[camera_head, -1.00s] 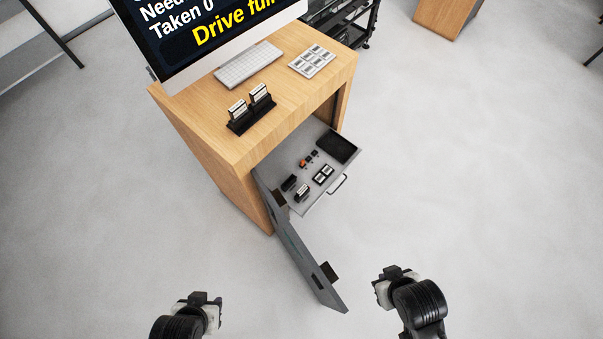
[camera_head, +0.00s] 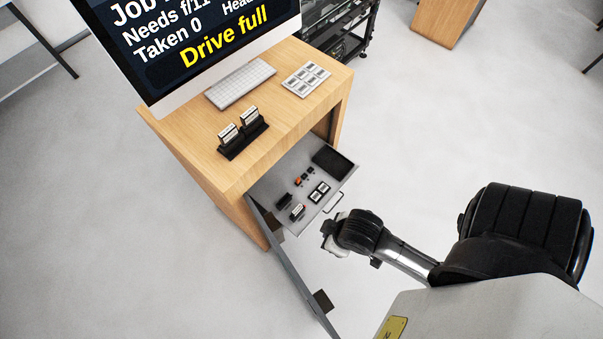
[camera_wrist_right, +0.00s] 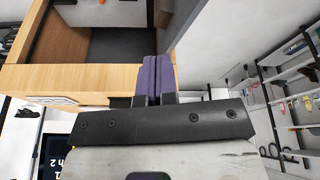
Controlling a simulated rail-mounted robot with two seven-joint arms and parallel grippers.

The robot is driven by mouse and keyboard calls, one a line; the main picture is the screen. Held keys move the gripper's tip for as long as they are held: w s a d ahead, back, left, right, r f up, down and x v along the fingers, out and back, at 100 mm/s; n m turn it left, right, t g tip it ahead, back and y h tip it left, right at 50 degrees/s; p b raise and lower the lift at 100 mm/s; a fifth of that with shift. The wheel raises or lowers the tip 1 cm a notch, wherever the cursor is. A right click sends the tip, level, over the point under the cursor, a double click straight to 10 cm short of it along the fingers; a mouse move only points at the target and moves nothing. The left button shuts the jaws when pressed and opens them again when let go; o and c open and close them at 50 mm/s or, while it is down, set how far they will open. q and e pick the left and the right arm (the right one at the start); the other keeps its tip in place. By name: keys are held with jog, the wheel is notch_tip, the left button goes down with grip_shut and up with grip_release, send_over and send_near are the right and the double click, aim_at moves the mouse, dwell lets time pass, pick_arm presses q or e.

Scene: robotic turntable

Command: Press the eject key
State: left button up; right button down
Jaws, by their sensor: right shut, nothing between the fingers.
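A grey pulled-out drawer (camera_head: 270,190) under the wooden desk holds a row of small orange and black pieces (camera_head: 301,178). I cannot read any label there, so I cannot tell which, if any, is the eject key. My right gripper (camera_head: 328,234) is in front of the drawer, apart from it, on the side of its handle (camera_head: 334,203). In the right wrist view its purple fingers (camera_wrist_right: 152,78) are shut and empty, with a wooden desk edge behind them. My left gripper is not in view now.
A monitor (camera_head: 190,45) reads "Drive full". On the desk top (camera_head: 200,140) are a keyboard (camera_head: 240,83), a pad of labelled keys (camera_head: 306,79) and a black holder with two cards (camera_head: 243,137). A grey door panel (camera_head: 285,260) stands open below the drawer.

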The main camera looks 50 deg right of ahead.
jog(key=shift+a, duration=0.2)
jog(key=w+d+f+n+t+h+b, duration=0.4)
jog(key=w+d+f+n+t+b, duration=1.1)
jog(key=w+f+n+b, duration=0.5)
jog(key=w+d+f+n+g+y+b, duration=0.25)
jog(key=f+n+y+b, duration=0.35)
jog(key=f+n+b, duration=0.8)
jog(key=s+d+f+n+g+h+b, duration=0.1)
jog(key=s+d+f+n+g+b, duration=0.1)
jog(key=d+f+n+g, duration=0.5)
notch_tip(320, 180, down, 5)
jog(key=d+n, duration=0.2)
jog(key=n, duration=0.1)
jog(key=shift+s+b, duration=0.3)
jog(key=shift+b, duration=0.05)
jog(key=shift+d, duration=0.1)
